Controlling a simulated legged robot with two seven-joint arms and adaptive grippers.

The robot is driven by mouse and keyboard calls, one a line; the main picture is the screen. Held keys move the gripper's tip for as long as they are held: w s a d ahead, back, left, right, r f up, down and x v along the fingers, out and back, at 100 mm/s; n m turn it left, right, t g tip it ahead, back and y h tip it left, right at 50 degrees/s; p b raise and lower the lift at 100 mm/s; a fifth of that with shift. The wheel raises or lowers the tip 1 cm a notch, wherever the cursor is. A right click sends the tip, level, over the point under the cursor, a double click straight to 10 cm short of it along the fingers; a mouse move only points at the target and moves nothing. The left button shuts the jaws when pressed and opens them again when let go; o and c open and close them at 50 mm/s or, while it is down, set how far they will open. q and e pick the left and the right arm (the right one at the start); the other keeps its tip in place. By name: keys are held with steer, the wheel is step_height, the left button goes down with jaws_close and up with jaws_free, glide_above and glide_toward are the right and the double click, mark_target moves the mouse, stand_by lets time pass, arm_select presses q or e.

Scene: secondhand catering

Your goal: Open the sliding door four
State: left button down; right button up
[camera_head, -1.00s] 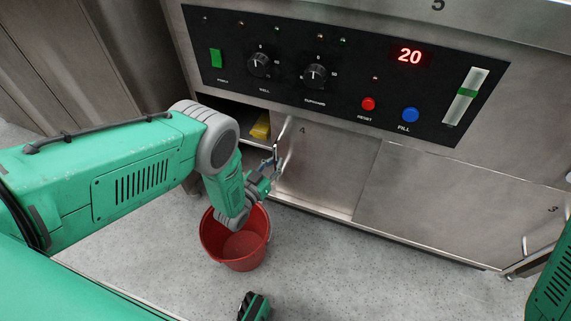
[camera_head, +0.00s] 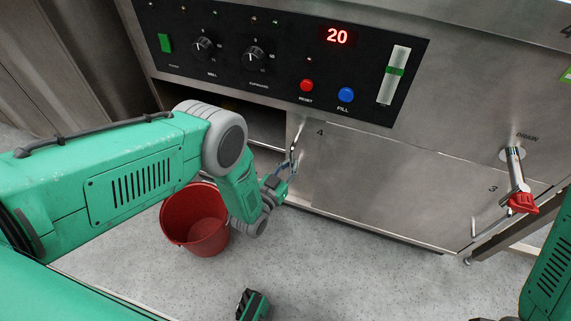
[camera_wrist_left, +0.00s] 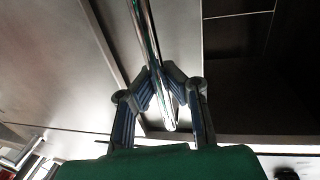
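Sliding door four (camera_head: 345,175) is a brushed steel panel marked 4 under the control panel. A dark opening shows to its left, so it stands partly open. Its upright chrome handle (camera_head: 296,138) is at the door's left edge. My left gripper (camera_head: 287,172) is at the lower part of this handle. In the left wrist view, the handle bar (camera_wrist_left: 150,45) runs between the two fingers of my left gripper (camera_wrist_left: 160,82), which are closed around it. My right gripper is out of view; only green parts of my right arm show at the right edge.
A red bucket (camera_head: 196,222) stands on the floor beside and behind my left forearm. Door three (camera_head: 430,190) is to the right, with a red-handled drain tap (camera_head: 522,202) beyond. The control panel (camera_head: 280,60) is above.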

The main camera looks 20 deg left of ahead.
arm_select(q)
steer(key=shift+s+d+f+g, duration=0.1)
steer(key=shift+s+d+g, duration=0.05)
steer(key=shift+d, duration=0.5)
steer(key=shift+s+d+f+g, duration=0.1)
steer(key=shift+s+d+g, duration=0.05)
steer(key=shift+d, duration=0.45)
steer(key=c, duration=2.1)
jaws_free()
steer(key=o, duration=0.5)
steer(key=shift+a+r, duration=0.1)
steer(key=shift+a, duration=0.2)
steer(key=shift+w+a, duration=0.1)
steer(key=shift+a, duration=0.55)
steer(key=v, duration=1.1)
steer(key=shift+s+d, duration=0.25)
steer(key=shift+s, duration=0.2)
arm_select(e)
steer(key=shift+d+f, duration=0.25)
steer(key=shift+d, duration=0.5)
arm_select(q)
steer(key=shift+a+f, duration=0.2)
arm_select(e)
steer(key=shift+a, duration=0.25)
arm_select(q)
steer(key=shift+r, duration=0.1)
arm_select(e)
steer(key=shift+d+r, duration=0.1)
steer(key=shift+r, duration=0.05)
